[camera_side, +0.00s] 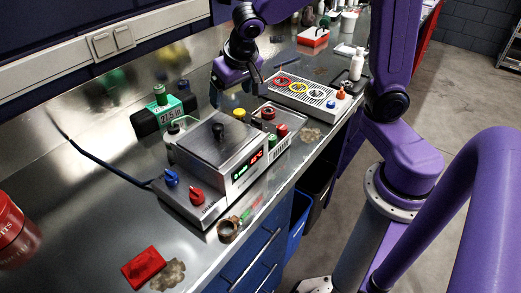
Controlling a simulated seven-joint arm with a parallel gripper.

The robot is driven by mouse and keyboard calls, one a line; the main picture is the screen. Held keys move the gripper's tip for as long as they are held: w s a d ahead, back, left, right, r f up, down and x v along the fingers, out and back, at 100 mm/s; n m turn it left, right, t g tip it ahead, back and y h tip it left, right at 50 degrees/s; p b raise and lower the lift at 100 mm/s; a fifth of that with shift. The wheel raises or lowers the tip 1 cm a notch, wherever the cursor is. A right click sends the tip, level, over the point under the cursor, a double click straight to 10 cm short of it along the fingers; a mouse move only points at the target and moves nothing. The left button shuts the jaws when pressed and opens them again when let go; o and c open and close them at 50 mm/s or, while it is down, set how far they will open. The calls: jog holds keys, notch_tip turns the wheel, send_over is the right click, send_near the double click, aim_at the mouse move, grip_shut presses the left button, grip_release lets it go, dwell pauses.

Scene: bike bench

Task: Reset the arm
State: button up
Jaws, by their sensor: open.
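My arm is purple and reaches in from the right, over the metal bench. My gripper (236,90) is above the bench at the upper middle, behind the silver hotplate-like device (215,150). Its jaws point down and are open. The fingertips are small and dark here, and I see nothing held between them.
A grey tray (310,97) with coloured rings lies right of my gripper. A white bottle (357,64) and a red box (313,37) stand farther back.

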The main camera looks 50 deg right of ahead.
jog(key=s+d+f+n+g+y, duration=0.1)
jog(key=s+n+g, duration=0.3)
jog(key=s+n, duration=1.1)
jog(key=s+f+y, duration=0.1)
jog(key=s, duration=0.8)
jog(key=shift+s+d+f, duration=0.15)
jog(key=shift+s+f, duration=0.1)
jog(key=shift+s, duration=0.15)
